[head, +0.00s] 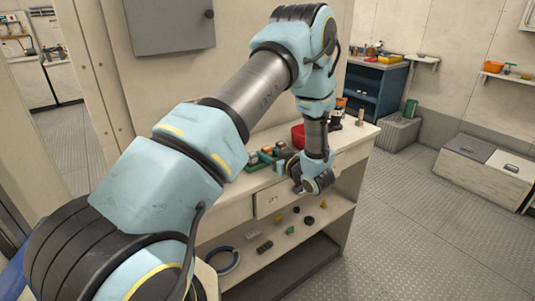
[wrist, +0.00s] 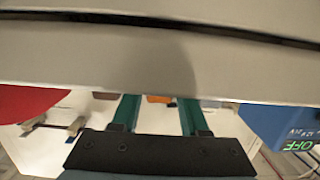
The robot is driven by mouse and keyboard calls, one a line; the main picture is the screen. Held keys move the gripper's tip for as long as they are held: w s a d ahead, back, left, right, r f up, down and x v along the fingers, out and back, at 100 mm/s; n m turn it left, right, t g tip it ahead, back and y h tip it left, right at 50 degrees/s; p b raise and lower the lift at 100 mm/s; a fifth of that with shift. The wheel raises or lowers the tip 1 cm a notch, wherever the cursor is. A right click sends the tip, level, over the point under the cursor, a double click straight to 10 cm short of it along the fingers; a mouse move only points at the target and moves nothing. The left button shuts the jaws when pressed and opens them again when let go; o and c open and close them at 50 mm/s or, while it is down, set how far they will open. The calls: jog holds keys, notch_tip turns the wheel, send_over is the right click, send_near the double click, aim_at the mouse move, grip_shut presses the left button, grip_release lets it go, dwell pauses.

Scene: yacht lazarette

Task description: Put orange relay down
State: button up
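In the wrist view an orange piece (wrist: 158,99), possibly the orange relay, shows between the two teal fingers of my gripper (wrist: 158,110). The fingers stand apart, and a gap shows on each side of the piece. A wide pale surface with a dark seam covers the fingertips, so I cannot tell whether they hold anything. In the head view my gripper (head: 298,187) is at the front edge of the bench top (head: 354,136), beside a green tray (head: 258,166) with small parts. The relay is not clear in that view.
A red bin (head: 298,136) stands behind my wrist on the bench. Below, a shelf (head: 325,217) holds several small parts and a dark ring (head: 222,262). A blue cabinet (head: 375,88) and a storage box (head: 484,170) stand to the right. The floor between is clear.

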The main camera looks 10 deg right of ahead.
jog(key=shift+o, duration=1.3)
